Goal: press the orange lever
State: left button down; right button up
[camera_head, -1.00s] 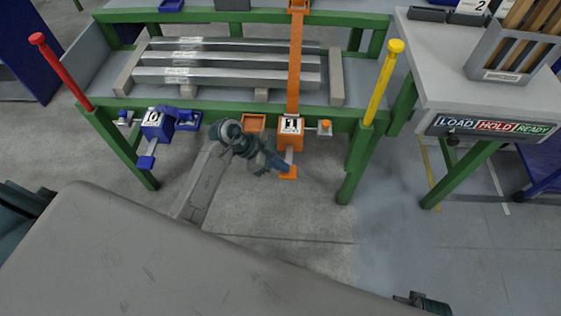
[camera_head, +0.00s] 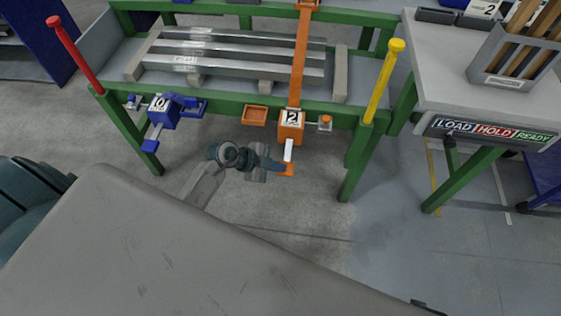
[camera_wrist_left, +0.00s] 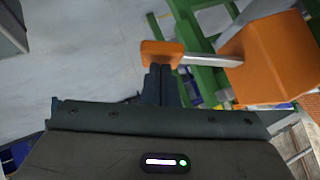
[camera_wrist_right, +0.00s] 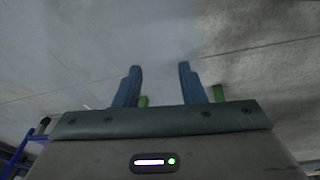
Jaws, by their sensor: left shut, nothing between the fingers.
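The orange lever has a pale arm (camera_head: 288,151) and an orange end pad (camera_head: 287,172), hanging below an orange box (camera_head: 291,127) marked 2 on the table's front rail. In the left wrist view the orange pad (camera_wrist_left: 162,52) is directly beyond my fingertips. My left gripper (camera_head: 284,167) is shut and empty, its tips at the pad; they look in contact, but a small gap cannot be ruled out. My right gripper (camera_wrist_left: 160,70) is not what that view shows; those are the left fingers. My right gripper (camera_wrist_right: 158,72) is open and empty over floor.
A blue box with a lever (camera_head: 163,112) is on the rail to the left. An orange tray (camera_head: 255,115) and small knob (camera_head: 325,122) flank the orange box. Red (camera_head: 74,52) and yellow (camera_head: 386,80) posts rise from the table. Floor below is free.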

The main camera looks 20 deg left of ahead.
pick_arm(q)
jog(key=shift+w+f+p, duration=0.1)
jog(key=shift+f+p, duration=0.35)
jog(key=shift+f, duration=0.45)
pick_arm(e)
jog(key=shift+g, duration=0.3)
jog(key=shift+s+d+f, duration=0.1)
jog(key=shift+s+f, duration=0.3)
jog(key=shift+f, duration=0.4)
jog(key=shift+s+d+f, duration=0.1)
jog(key=shift+s+f, duration=0.25)
jog(key=shift+f, duration=0.45)
jog(key=shift+s+d+f, duration=0.1)
jog(key=shift+s+f, duration=0.3)
jog(key=shift+f, duration=0.4)
pick_arm(q)
jog(key=shift+r+p, duration=0.1)
jog(key=shift+p, duration=0.2)
